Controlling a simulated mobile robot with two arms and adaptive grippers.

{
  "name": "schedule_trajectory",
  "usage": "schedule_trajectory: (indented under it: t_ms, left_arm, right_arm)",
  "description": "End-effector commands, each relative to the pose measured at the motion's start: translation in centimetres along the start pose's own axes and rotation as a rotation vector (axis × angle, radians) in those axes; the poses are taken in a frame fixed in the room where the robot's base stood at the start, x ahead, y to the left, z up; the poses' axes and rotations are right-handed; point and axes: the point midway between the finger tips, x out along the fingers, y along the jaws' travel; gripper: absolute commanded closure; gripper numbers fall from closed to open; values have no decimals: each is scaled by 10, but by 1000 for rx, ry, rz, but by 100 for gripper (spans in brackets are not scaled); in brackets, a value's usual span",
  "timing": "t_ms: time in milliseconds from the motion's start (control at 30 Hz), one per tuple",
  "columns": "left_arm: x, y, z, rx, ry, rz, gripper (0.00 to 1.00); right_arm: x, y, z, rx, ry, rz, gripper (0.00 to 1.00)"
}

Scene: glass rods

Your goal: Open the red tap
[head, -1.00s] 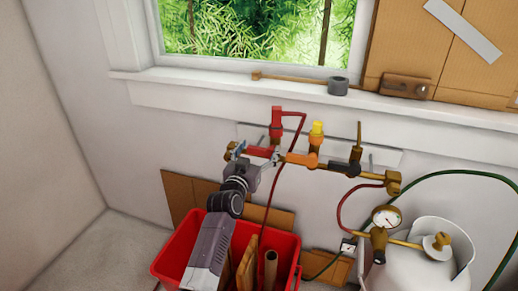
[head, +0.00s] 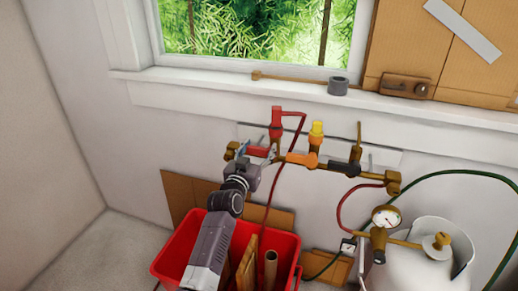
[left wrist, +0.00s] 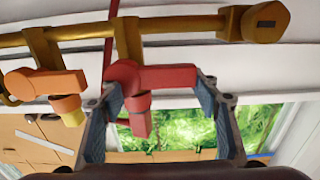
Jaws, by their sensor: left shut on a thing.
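The red tap (head: 259,151) is on the brass pipe along the wall, below the window, with its red lever lying along the pipe. A red upright fitting (head: 277,121) with a red hose rises beside it. My left gripper (head: 257,154) is at the red lever, its fingers partly hiding it. In the left wrist view, the red lever (left wrist: 168,76) lies between the two blue-padded fingertips of that gripper (left wrist: 157,92), spanning the gap lengthwise, and the gripper is shut on it. My right gripper is not in view.
An orange tap (head: 301,159) with a yellow top and a black tap (head: 343,167) sit further right on the pipe. A red bin (head: 171,262) with wooden pieces stands below. A white gas cylinder (head: 425,265) with a gauge (head: 386,217) is at the right.

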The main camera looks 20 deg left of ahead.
Motion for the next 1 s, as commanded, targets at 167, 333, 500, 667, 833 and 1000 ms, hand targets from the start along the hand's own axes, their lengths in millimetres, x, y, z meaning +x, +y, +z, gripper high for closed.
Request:
schedule_trajectory:
  t_ms: [167, 333, 500, 667, 833, 1000]
  left_arm:
    - [0, -1, 1, -29, 0, 0, 87]
    - [0, -1, 4, -105, -1, 0, 87]
    - [0, -2, 10, -234, -1, 0, 87]
    - [0, -2, 16, -384, 0, 0, 87]
    - [0, -1, 23, -548, 0, -1, 87]
    - [0, 2, 29, -710, 1, 0, 87]
  right_arm:
    - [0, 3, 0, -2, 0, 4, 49]
    - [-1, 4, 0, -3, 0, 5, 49]
    - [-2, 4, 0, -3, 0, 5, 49]
    - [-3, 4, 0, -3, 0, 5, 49]
    - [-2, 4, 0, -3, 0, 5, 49]
    - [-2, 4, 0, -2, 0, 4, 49]
